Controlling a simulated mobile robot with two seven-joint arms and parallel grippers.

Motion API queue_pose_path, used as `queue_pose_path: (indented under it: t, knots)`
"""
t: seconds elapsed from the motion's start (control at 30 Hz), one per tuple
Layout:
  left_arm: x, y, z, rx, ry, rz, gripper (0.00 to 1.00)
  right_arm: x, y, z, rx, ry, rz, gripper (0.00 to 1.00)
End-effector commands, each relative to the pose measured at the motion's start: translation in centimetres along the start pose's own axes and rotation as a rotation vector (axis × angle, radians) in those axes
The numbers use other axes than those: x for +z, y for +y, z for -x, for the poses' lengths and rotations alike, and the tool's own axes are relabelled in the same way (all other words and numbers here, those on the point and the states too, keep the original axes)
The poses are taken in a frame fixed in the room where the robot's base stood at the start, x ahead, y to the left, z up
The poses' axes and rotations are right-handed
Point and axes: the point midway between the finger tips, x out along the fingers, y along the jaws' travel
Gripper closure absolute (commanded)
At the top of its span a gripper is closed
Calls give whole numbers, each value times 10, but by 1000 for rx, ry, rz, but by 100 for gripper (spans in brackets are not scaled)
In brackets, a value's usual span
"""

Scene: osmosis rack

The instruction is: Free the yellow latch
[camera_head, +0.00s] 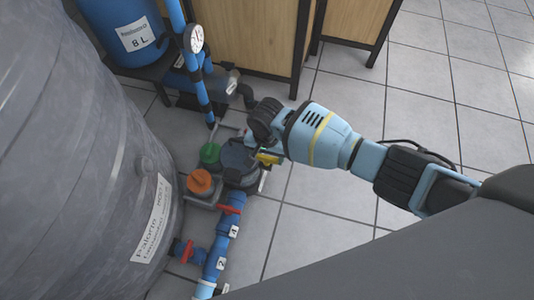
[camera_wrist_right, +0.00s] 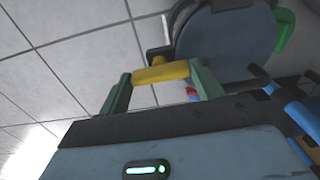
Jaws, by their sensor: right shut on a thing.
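The yellow latch (camera_head: 267,158) sits on the side of a dark grey round housing (camera_head: 240,165) low by the floor. In the right wrist view the latch (camera_wrist_right: 162,72) is a short yellow bar between the two green fingers of my right gripper (camera_wrist_right: 162,85), which is shut on it. The grey housing (camera_wrist_right: 228,40) lies just beyond. In the head view my right gripper (camera_head: 268,152) reaches in from the right; its fingers are mostly hidden behind its body. My left gripper is not in view.
A large grey tank (camera_head: 75,130) fills the left. An orange knob (camera_head: 200,181), a green knob (camera_head: 210,153) and blue pipes with red valve handles (camera_head: 231,209) stand close to the housing. A blue vessel (camera_head: 122,30) and pressure gauge (camera_head: 194,38) are behind. Tiled floor (camera_head: 450,90) is clear at right.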

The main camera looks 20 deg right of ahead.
Motion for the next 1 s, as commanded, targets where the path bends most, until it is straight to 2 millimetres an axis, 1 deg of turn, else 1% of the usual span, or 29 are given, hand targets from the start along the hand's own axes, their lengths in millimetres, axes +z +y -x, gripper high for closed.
queue_pose_path:
  t: [0.27,0.5,1.0]
  knots:
    - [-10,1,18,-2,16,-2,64,3,0,2,0,-5,123,57]
    - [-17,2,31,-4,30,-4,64,3,0,2,0,-5,331,57]
    - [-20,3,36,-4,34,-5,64,2,0,-1,1,-5,808,57]
